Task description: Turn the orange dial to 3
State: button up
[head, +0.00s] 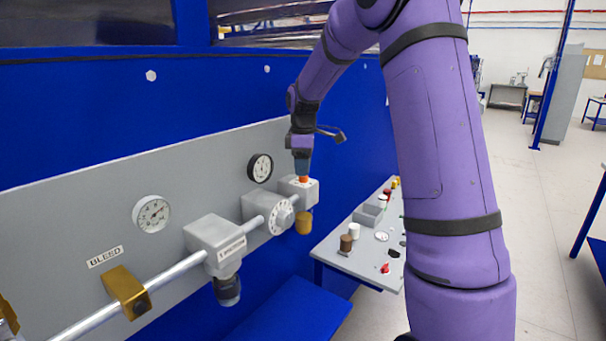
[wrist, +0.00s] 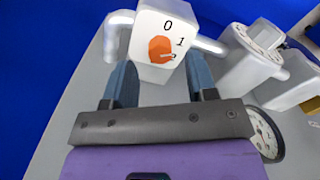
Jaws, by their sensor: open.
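The orange dial (head: 303,179) sits on top of a white-grey valve block (head: 311,190) on the panel pipe. In the wrist view the dial (wrist: 159,48) is on the block's face, beside the marks 0, 1 and 2. A pale line on the dial points toward the 2, which is partly covered. I see no 3. My gripper (head: 302,166) points down right above the dial in the head view. In the wrist view my gripper (wrist: 160,70) is open, with one blue-grey finger on each side, below the dial. I cannot tell whether the fingers touch it.
A second block with a round numbered face (head: 280,215) and a grey regulator (head: 215,245) stand along the same pipe. A black-rimmed gauge (head: 260,167) is on the panel behind. A brass-coloured part (head: 304,223) hangs below the dial's block. A small-parts table (head: 340,263) stands right.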

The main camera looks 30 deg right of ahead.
aim_at(303, 178)
jog(key=shift+f, duration=1.3)
jog(key=shift+c, duration=0.2)
jog(key=c, duration=0.9)
